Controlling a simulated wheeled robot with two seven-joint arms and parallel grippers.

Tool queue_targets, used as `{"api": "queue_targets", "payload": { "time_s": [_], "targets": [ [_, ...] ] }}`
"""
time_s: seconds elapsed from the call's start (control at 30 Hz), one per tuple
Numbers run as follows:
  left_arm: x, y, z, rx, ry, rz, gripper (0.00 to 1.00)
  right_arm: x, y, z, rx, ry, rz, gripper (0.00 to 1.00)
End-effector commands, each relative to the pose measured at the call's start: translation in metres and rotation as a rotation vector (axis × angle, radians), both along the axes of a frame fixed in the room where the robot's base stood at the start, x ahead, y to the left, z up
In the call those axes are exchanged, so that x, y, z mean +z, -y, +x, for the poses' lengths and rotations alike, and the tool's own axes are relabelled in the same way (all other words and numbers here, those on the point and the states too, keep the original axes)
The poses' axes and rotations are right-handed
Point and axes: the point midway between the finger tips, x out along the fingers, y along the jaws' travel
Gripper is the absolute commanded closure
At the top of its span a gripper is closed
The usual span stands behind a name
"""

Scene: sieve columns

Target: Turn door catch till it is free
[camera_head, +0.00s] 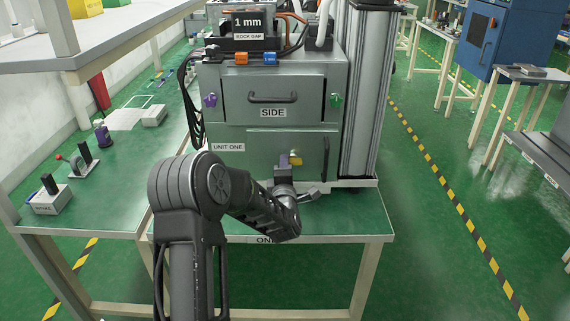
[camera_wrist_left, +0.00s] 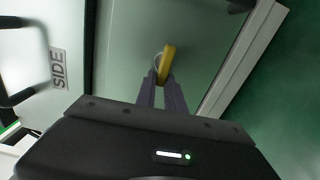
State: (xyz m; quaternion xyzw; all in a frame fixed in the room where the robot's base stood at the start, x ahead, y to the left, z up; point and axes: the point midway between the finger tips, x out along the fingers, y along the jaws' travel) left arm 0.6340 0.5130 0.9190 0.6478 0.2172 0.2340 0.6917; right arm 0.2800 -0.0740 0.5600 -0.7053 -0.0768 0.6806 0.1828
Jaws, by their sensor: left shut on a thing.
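The door catch (camera_head: 296,160) is a small yellow piece on the front of the grey lower door (camera_head: 255,165) of the cabinet. In the left wrist view the yellow catch (camera_wrist_left: 167,62) stands tilted between the tips of my fingers. My left gripper (camera_head: 284,173) reaches up to it from the front and is shut on it; its fingertips (camera_wrist_left: 162,82) partly hide the catch's lower end. My right gripper is in neither view.
The upper door marked SIDE (camera_head: 237,100) has a black handle (camera_head: 272,98), with a purple knob (camera_head: 209,100) and a green knob (camera_head: 336,100) beside it. A dark vertical handle (camera_head: 326,157) is right of the catch. A grey column (camera_head: 365,90) stands at the right.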

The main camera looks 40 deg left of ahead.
Motion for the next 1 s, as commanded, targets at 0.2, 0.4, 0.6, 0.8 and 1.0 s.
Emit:
{"api": "queue_targets", "payload": {
  "time_s": [0.2,0.4,0.6,0.8,1.0],
  "targets": [
    [-0.003,0.000,-0.001,0.000,-0.005,-0.003,0.78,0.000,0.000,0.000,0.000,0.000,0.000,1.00],
    [-0.002,0.000,0.000,0.000,-0.004,-0.001,0.61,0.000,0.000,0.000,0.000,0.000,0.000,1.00],
    [-0.001,0.000,0.000,0.000,-0.004,0.001,0.61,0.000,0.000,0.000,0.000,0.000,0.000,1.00],
    [-0.001,0.005,-0.006,0.000,-0.003,0.001,0.61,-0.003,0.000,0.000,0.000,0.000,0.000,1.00],
    [-0.002,0.023,-0.029,-0.001,-0.003,0.001,0.61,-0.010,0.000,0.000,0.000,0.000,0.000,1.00]
  ]
}}
